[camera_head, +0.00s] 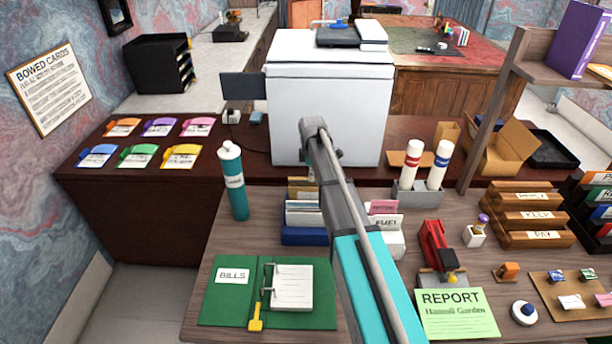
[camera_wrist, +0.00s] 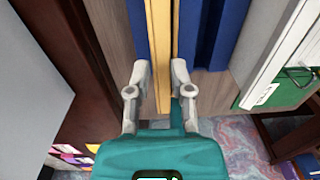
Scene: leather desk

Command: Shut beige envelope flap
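I cannot single out a beige envelope with certainty. A tan, upright thing (camera_head: 300,187) stands behind the blue card holder (camera_head: 302,236) in the head view, partly hidden by my arm. In the wrist view, a tan strip (camera_wrist: 160,45) runs between dark blue panels, beyond and between my fingers; I cannot tell whether it is the envelope. My gripper (camera_wrist: 160,68) is open, with its two grey fingers apart on either side of the strip's line. Contact with it cannot be told. In the head view my gripper is hidden.
Coloured envelopes (camera_head: 138,156) lie on the dark desk at left. A teal bottle (camera_head: 234,182) and a white cabinet (camera_head: 345,100) stand nearby. White tubes (camera_head: 437,165), a red device (camera_head: 436,245) and an open cardboard box (camera_head: 503,145) are at right. A green folder (camera_head: 232,300) lies in front.

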